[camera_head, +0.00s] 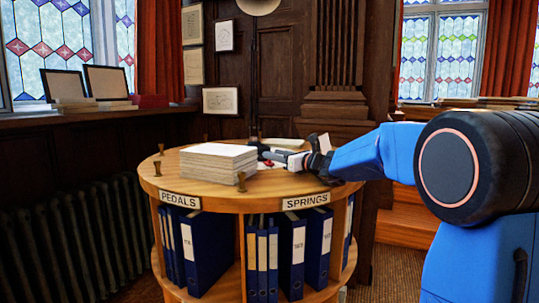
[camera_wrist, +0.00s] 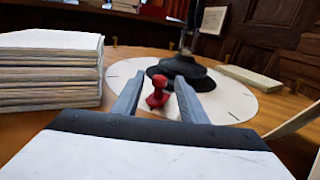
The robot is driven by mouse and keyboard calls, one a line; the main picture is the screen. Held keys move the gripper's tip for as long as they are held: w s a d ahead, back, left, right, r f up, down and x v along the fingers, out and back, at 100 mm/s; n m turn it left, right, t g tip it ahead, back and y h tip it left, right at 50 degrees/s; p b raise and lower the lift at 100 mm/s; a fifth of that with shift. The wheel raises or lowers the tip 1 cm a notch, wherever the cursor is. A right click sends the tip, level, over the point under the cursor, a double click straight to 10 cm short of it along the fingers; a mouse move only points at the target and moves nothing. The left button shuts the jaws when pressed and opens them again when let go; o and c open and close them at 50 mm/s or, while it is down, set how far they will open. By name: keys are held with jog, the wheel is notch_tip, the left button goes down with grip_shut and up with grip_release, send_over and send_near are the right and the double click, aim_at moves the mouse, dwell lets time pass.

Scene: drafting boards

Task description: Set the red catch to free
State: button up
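The red catch (camera_wrist: 157,92) is a small knobbed piece on a pale round disc (camera_wrist: 232,98) with dark tick marks near its rim. A black stand base (camera_wrist: 183,72) rises just behind it. My gripper (camera_wrist: 160,82) is open, and the catch shows between its two fingers in the wrist view; I cannot tell whether they touch it. In the head view, my gripper (camera_head: 275,157) reaches in from the right, low over the round table, and a small bit of red shows by its tips. Which setting the catch is in cannot be read.
A stack of boards (camera_head: 218,162) stands left of my gripper on the round wooden table (camera_head: 195,187); it also shows in the wrist view (camera_wrist: 50,72). Small brass posts (camera_head: 241,182) stand around the table edge. A wooden block (camera_wrist: 250,83) lies right of the black base.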

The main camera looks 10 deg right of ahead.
jog(key=shift+x, duration=1.7)
grip_shut()
jog(key=shift+w+a, duration=0.1)
jog(key=shift+w, duration=0.75)
jog(key=shift+w+a, duration=0.15)
jog(key=shift+w, duration=0.65)
grip_release()
